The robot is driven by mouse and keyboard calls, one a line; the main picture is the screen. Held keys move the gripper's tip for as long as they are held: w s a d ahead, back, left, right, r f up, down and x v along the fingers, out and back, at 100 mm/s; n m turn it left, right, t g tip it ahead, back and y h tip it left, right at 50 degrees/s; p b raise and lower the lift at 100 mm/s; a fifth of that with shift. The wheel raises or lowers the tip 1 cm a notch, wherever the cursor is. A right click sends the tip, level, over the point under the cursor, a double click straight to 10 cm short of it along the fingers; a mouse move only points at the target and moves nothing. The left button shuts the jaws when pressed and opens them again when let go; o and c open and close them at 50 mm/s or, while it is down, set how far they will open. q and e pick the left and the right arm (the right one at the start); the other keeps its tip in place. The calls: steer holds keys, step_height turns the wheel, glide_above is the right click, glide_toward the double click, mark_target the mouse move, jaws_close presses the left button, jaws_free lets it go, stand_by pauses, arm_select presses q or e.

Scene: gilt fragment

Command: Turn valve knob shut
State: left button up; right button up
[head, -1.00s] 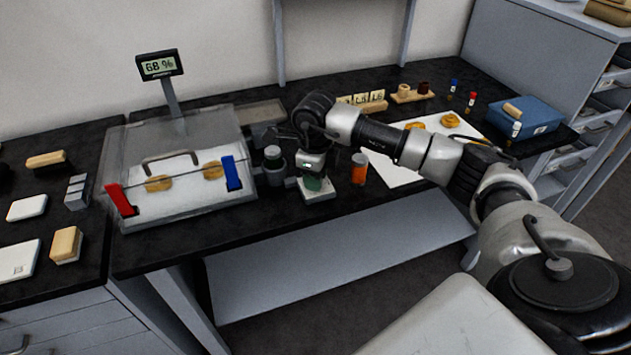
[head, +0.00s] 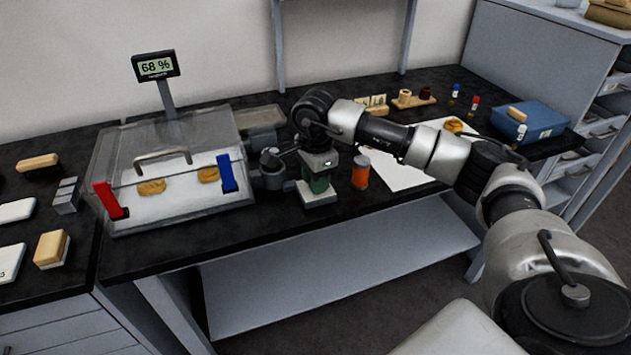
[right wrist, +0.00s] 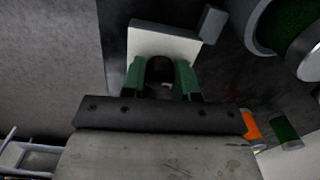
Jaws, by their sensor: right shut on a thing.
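A small white block (head: 321,201) stands near the front edge of the black bench, right of the clear chamber. It also shows in the right wrist view (right wrist: 165,41). My right gripper (head: 318,183) points down over it. In the right wrist view, two green finger-like parts reach to the block, with a dark rounded knob (right wrist: 160,68) between them. The gripper is shut on this knob, which I take to be the valve knob. In the head view the knob is hidden, and its turn angle cannot be read. My left gripper is not in view.
The chamber (head: 180,219) has red and blue clamps and a display (head: 156,66) reading 68 %. An orange jar (head: 361,172) stands close to the right of the gripper. A grey cylinder (head: 271,178) stands close to its left. A blue box (head: 540,120) lies farther right.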

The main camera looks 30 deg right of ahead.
steer(key=shift+r+n, duration=0.1)
steer(key=shift+n, duration=0.3)
steer(key=o, duration=0.9)
step_height(320, 180, up, 11)
steer(key=shift+f, duration=0.15)
stand_by(0.6)
